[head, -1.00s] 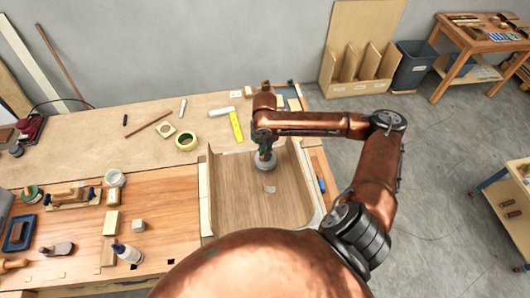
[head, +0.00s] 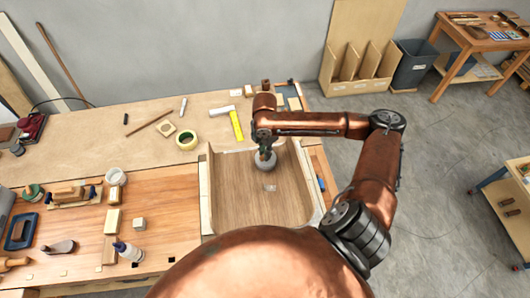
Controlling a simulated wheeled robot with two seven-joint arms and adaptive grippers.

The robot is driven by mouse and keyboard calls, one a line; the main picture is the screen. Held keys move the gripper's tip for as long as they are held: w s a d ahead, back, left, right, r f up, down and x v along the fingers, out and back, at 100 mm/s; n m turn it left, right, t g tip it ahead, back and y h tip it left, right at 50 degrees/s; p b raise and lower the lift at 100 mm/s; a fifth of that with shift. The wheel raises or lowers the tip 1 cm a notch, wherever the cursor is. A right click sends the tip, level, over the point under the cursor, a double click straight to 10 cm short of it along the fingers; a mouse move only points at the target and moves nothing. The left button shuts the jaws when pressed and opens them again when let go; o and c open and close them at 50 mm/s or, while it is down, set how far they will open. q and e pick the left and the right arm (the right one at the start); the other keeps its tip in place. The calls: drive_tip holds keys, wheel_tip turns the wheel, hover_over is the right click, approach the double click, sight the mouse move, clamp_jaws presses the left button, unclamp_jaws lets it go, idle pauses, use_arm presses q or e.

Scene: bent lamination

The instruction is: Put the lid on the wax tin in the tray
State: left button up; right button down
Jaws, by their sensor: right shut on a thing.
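The tray (head: 232,205) is a curved, bent-wood piece with raised sides on the bench. My right gripper (head: 264,150) points down over the tray's far part, shut on a round grey metal piece (head: 265,163). This looks like the lid, perhaps with the wax tin directly under it. From above I cannot tell the lid from the tin, or whether they touch. My left gripper is not in view.
A small pale patch (head: 269,188) lies in the tray. Most of the tray floor is clear.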

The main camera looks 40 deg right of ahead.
drive_tip(key=shift+f, duration=0.45)
idle(0.4)
drive_tip(key=c, duration=1.8)
unclamp_jaws()
drive_tip(key=shift+c, duration=0.2)
drive_tip(key=shift+r, duration=0.15)
wheel_tip(320, 180, up, 2)
drive_tip(key=p, duration=0.3)
drive_tip(key=shift+r, duration=0.1)
drive_tip(key=shift+r+p, duration=1)
drive_tip(key=shift+r, duration=1.3)
